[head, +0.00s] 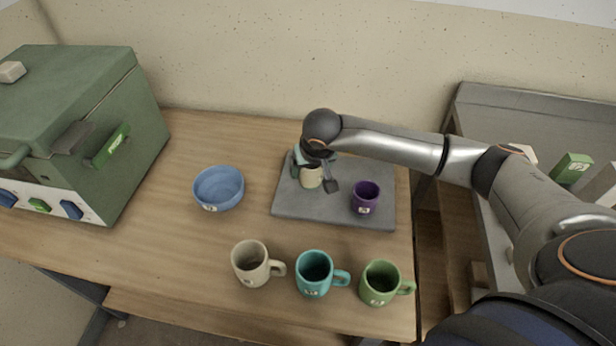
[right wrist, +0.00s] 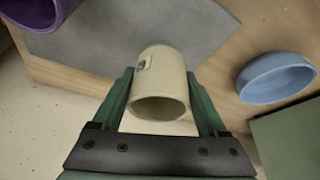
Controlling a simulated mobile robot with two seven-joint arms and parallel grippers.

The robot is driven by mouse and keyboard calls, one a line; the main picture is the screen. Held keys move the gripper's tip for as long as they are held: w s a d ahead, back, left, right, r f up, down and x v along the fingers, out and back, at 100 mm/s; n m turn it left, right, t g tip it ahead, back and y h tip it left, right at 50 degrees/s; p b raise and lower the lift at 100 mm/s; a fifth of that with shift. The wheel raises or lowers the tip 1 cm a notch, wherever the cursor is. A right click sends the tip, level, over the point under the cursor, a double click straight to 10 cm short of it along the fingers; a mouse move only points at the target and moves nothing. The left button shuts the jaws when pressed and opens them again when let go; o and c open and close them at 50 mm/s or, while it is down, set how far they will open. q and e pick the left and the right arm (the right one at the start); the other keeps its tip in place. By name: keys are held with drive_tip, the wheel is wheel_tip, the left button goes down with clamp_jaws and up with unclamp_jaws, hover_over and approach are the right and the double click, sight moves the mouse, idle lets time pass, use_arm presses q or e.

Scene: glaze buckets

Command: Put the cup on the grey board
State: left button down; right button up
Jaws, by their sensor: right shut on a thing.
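My right gripper (head: 321,172) is shut on a cream cup (head: 311,177) over the back left part of the grey board (head: 335,212). In the right wrist view, the cream cup (right wrist: 160,98) sits between the green fingers of the gripper (right wrist: 160,76), with its open mouth toward the camera. I cannot tell whether its base touches the board. A purple cup (head: 365,197) stands on the right part of the board. It also shows in the right wrist view (right wrist: 42,12), at the top left corner. My left gripper is not in view.
A blue bowl (head: 218,188) stands left of the board. A cream mug (head: 252,264), a teal mug (head: 314,273) and a green mug (head: 380,283) stand along the table's front. A green kiln-like box (head: 75,130) is at left. The board's front left is clear.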

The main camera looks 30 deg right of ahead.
sight(308, 178)
drive_tip(key=shift+w+a+f, duration=0.25)
drive_tip(key=shift+w+f, duration=0.1)
drive_tip(key=shift+f, duration=0.15)
drive_tip(key=shift+f+p, duration=0.3)
drive_tip(key=shift+f, duration=1.15)
drive_tip(key=shift+f, duration=0.2)
drive_tip(key=o, duration=1.4)
drive_tip(key=shift+o, duration=0.2)
drive_tip(key=shift+r, duration=0.1)
drive_tip(key=shift+s+r, duration=0.1)
drive_tip(key=shift+r, duration=0.35)
drive_tip(key=v, duration=1.1)
drive_tip(key=shift+b, duration=0.3)
drive_tip(key=shift+s+r, duration=0.1)
drive_tip(key=shift+r, duration=0.05)
